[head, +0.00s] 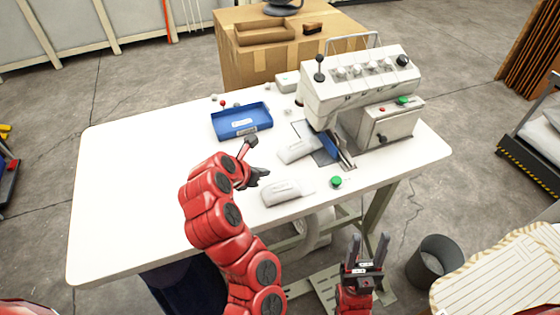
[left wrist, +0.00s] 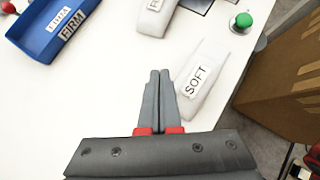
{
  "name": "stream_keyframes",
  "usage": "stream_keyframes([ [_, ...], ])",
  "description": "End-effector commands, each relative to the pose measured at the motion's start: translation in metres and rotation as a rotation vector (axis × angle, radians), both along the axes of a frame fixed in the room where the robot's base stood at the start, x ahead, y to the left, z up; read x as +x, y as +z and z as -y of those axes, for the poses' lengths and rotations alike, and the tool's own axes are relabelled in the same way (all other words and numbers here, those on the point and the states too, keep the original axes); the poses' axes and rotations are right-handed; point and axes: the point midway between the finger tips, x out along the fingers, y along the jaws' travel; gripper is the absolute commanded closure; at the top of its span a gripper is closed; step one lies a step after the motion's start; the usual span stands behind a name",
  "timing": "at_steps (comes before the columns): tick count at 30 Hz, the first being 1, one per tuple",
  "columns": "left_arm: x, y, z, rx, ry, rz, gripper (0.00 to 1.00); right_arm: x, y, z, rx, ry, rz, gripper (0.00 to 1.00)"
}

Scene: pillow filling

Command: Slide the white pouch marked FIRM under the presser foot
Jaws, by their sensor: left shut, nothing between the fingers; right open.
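A white pouch (head: 297,149) lies at the left edge of the sewing machine's dark plate, left of the machine head (head: 322,110). Its label is cut off in the left wrist view (left wrist: 155,18), where only an F shows. A second white pouch (head: 281,193), marked SOFT in the left wrist view (left wrist: 203,85), lies nearer the table's front edge. My left gripper (head: 263,176) is shut and empty, just left of the SOFT pouch; its fingertips (left wrist: 160,72) point past it. My right gripper (head: 369,245) is open and empty, below the table's front edge. The presser foot is too small to make out.
A blue tray (head: 214,126) with labels, one reading FIRM, stands behind my left gripper. A green button (head: 336,182) is right of the SOFT pouch. A control box (head: 390,122) stands right of the machine. The table's left side (head: 120,190) is clear.

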Motion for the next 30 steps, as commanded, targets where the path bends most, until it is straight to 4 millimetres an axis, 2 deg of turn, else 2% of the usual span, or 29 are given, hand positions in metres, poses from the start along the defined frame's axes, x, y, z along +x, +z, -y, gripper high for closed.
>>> stream_keyframes([
  [2,0.010,-0.016,0.006,-0.001,-0.002,-0.005,1.00,0.000,-0.004,0.000,0.000,0.000,-0.001,0.50],
  [11,0.040,-0.048,0.025,0.000,-0.003,-0.005,1.00,0.000,0.011,0.000,0.000,0.000,0.000,0.50],
  [15,0.057,-0.045,0.035,0.000,-0.002,0.002,1.00,0.000,0.019,0.000,0.000,0.000,-0.001,0.50],
  [21,0.071,-0.046,0.044,-0.001,-0.002,0.003,1.00,0.000,0.024,0.000,0.000,0.000,-0.001,0.50],
  [30,0.075,-0.048,0.047,-0.002,0.000,0.003,1.00,0.000,0.025,0.000,0.000,0.000,-0.001,0.50],
])
